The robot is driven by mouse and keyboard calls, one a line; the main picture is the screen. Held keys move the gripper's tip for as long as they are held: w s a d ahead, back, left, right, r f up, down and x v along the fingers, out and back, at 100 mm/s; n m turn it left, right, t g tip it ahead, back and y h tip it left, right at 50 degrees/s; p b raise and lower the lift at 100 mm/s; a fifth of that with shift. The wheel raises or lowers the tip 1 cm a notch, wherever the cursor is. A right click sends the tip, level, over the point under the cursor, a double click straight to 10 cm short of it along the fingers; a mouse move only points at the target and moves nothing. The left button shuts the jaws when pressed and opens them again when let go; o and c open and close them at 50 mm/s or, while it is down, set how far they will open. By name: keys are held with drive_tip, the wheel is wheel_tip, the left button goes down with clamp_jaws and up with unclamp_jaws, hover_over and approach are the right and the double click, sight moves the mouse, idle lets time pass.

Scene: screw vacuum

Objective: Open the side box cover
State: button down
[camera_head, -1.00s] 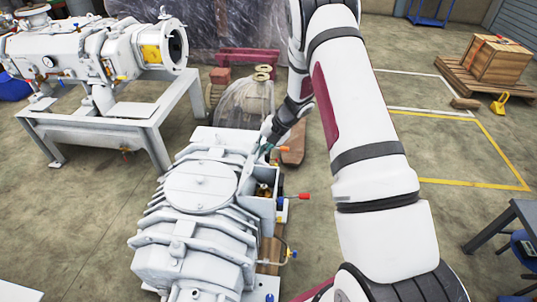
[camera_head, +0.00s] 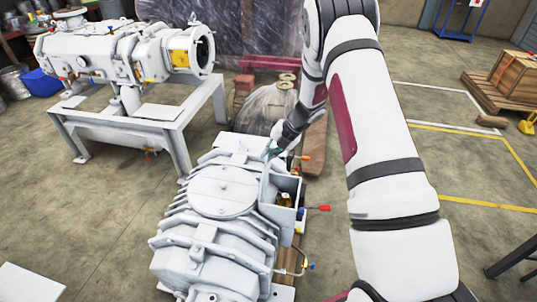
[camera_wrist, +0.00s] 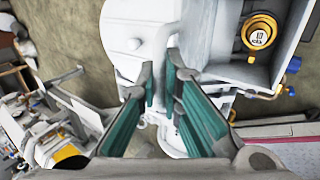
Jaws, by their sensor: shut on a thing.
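The side box (camera_head: 287,212) is on the right side of the pale grey screw vacuum pump (camera_head: 195,255). It is open at the top, with brass-coloured parts visible inside. In the wrist view the box (camera_wrist: 222,73) shows a gold cap (camera_wrist: 259,30) inside. The grey cover (camera_head: 267,182) stands raised along the box's left side, and its plate shows nearly edge-on in the wrist view (camera_wrist: 190,30). My gripper (camera_head: 274,151) is at the cover's far upper end. Its teal-padded fingers (camera_wrist: 164,84) are shut on the cover's edge; the exact contact is partly hidden.
A second pump on a grey stand (camera_head: 130,125) is at the back left. A wooden crate (camera_head: 515,75) is at the far right. The floor between is mostly clear.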

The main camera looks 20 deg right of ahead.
drive_tip(key=c, duration=2)
unclamp_jaws()
drive_tip(key=v, duration=1.2)
drive_tip(key=shift+a+r, duration=0.1)
drive_tip(key=shift+a, duration=0.05)
